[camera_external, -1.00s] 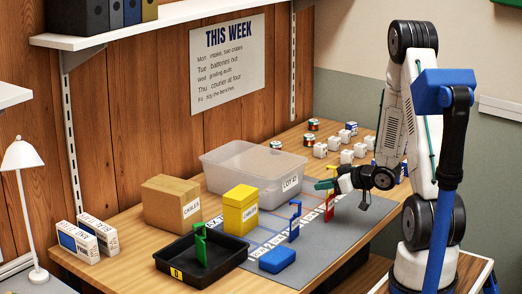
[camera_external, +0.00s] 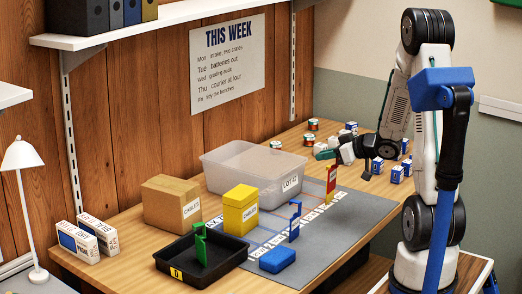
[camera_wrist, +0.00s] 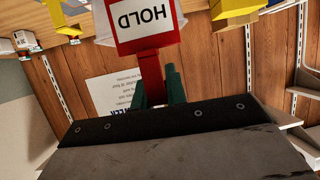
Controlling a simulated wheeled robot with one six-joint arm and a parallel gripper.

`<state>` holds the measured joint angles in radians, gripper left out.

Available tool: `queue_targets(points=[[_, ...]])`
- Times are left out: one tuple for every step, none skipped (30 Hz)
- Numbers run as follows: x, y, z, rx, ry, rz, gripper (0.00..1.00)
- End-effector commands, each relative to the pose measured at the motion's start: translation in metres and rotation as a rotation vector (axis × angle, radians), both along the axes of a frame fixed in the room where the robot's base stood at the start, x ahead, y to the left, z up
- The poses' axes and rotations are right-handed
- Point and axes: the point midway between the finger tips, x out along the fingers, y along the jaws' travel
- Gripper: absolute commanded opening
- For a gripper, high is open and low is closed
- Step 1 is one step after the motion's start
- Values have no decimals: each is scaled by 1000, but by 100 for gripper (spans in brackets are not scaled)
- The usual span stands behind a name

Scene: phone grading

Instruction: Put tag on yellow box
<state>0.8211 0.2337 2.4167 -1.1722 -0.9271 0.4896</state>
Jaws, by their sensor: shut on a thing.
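My gripper (camera_external: 328,153) is shut on a red tag (camera_external: 331,178) by its upper end and holds it upright above the grey mat. In the wrist view the green fingers (camera_wrist: 170,88) are around the red stem, and the tag's white HOLD panel (camera_wrist: 143,18) shows upside down.
A clear bin (camera_external: 225,158) stands behind the mat (camera_external: 355,210). A black tray (camera_external: 215,275) holds a green tag (camera_external: 201,245). A blue tag (camera_external: 295,222) and blue block (camera_external: 277,260) are on the mat. A brown carton (camera_external: 165,208) is at left. White cubes and cans stand behind.

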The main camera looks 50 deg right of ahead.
Motion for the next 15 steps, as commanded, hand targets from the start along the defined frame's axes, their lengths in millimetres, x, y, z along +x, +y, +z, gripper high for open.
queue_targets(points=[[0,0,3,-2,-1,1,0],[1,1,4,0,-1,2,0],[2,4,5,0,-1,8,0],[4,7,7,0,-1,16,0],[7,12,9,0,-1,27,0],[11,20,13,-3,-2,46,0],[15,28,17,-3,-2,65,0],[19,37,21,-3,-3,89,0],[25,52,26,-4,-3,131,0],[29,65,31,-6,-4,166,0],[32,77,36,-5,-3,201,0],[35,95,43,-5,-3,252,0],[37,109,48,-6,-4,292,0],[38,122,52,-5,-3,330,0],[39,140,58,-5,-3,381,0]])
